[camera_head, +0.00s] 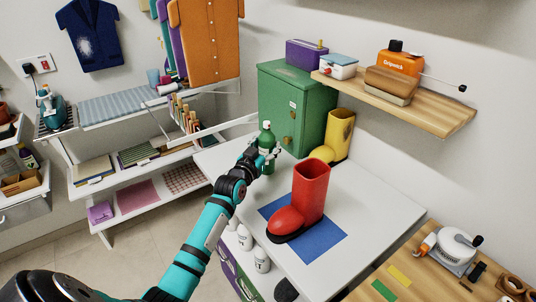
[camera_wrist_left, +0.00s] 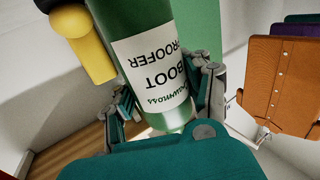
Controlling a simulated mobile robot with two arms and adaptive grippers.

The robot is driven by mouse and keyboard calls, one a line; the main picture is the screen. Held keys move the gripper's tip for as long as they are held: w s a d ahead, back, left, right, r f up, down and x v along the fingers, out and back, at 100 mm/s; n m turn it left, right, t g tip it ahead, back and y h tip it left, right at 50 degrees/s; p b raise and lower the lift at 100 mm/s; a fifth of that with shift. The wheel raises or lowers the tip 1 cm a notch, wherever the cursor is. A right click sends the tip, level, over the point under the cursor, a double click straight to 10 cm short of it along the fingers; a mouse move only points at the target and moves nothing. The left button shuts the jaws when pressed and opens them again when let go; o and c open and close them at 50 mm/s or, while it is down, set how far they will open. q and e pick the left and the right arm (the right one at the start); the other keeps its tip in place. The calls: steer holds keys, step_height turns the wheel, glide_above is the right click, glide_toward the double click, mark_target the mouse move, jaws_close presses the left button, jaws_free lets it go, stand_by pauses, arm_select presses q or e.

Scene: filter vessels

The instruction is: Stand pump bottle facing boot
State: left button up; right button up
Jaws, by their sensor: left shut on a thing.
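The green pump bottle (camera_head: 266,138) is in my left gripper (camera_head: 268,154), over the back left part of the white table. In the left wrist view its green body (camera_wrist_left: 135,30) sits between the fingers (camera_wrist_left: 160,95), with a white label (camera_wrist_left: 152,62) reading "BOOT ...ROOFER" upside down. I cannot tell whether its base touches the table. The red boot (camera_head: 310,190) stands on a blue mat (camera_head: 325,238), toe pointing left and front. A yellow boot (camera_head: 340,133) stands behind, by the green cabinet. My right gripper is not in view.
A green metal cabinet (camera_head: 290,100) stands behind the bottle. A wooden shelf (camera_head: 430,108) hangs on the wall at the right. The white table (camera_head: 375,200) is bare right of the red boot.

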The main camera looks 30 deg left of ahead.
arm_select(q)
steer(key=shift+f, duration=1.7)
steer(key=shift+f, duration=0.1)
steer(key=o, duration=1.4)
steer(key=shift+f, duration=0.1)
steer(key=shift+r, duration=0.2)
steer(key=shift+s+f, duration=0.1)
steer(key=shift+s, duration=0.1)
steer(key=s, duration=0.3)
steer(key=s+d, duration=0.1)
steer(key=s, duration=0.7)
steer(key=shift+s+d, duration=0.2)
steer(key=shift+s, duration=0.05)
